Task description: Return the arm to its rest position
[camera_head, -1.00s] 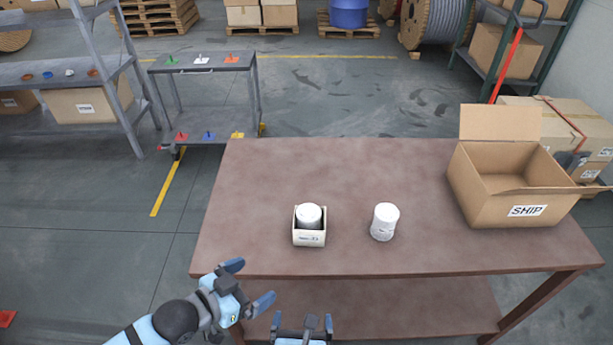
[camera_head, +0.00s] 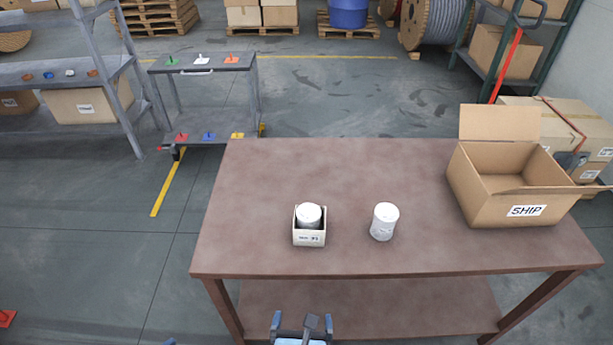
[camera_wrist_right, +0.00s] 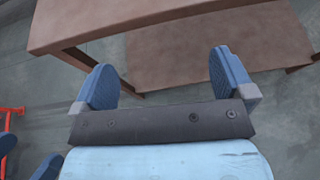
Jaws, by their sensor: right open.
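My right gripper (camera_head: 302,322) is at the bottom edge of the head view, in front of the table. In the right wrist view its two blue fingers (camera_wrist_right: 162,70) stand wide apart with nothing between them. Only a small blue tip, probably of my left gripper (camera_head: 170,342), shows at the bottom edge of the head view. Blue parts at the lower left of the right wrist view may be that gripper too, but its opening is unclear.
The brown table (camera_head: 340,180) holds a white canister in a small open box (camera_head: 309,239), a second white canister (camera_head: 384,221) and an open SHIP carton (camera_head: 512,188). The table's front edge and lower shelf (camera_head: 400,300) are near my right gripper. A cart (camera_head: 205,68) stands behind left.

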